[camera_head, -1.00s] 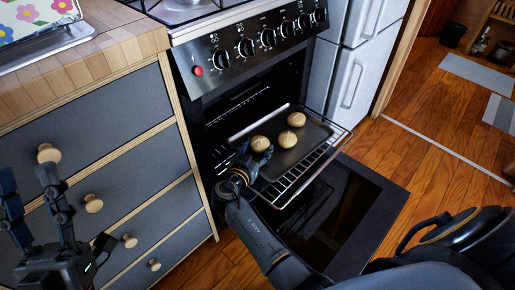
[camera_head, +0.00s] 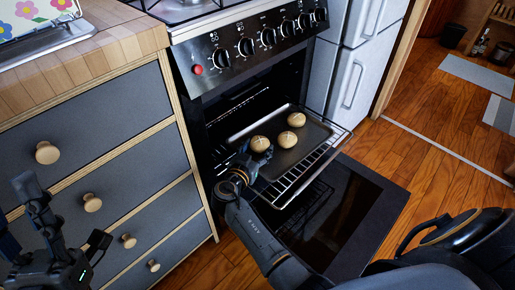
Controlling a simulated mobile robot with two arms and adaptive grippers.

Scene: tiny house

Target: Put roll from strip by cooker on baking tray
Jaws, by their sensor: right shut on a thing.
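Three round golden rolls are on the dark baking tray (camera_head: 315,132), which sits on the pulled-out oven rack. One roll (camera_head: 296,119) is at the back, one (camera_head: 286,139) at the middle, and one (camera_head: 260,143) is nearest my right gripper. My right gripper (camera_head: 257,156) reaches over the tray's near left edge and is shut on that nearest roll, whose lower side is partly hidden by the fingers. My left gripper (camera_head: 25,215) is at the lower left, in front of the drawers, with fingers apart and empty.
The oven door (camera_head: 350,215) is folded down under the rack (camera_head: 300,175). Drawers with round knobs stand left, under a wooden worktop strip (camera_head: 125,45) whose visible part is bare beside the flowered item. A black kettle-like thing (camera_head: 460,235) is at the lower right.

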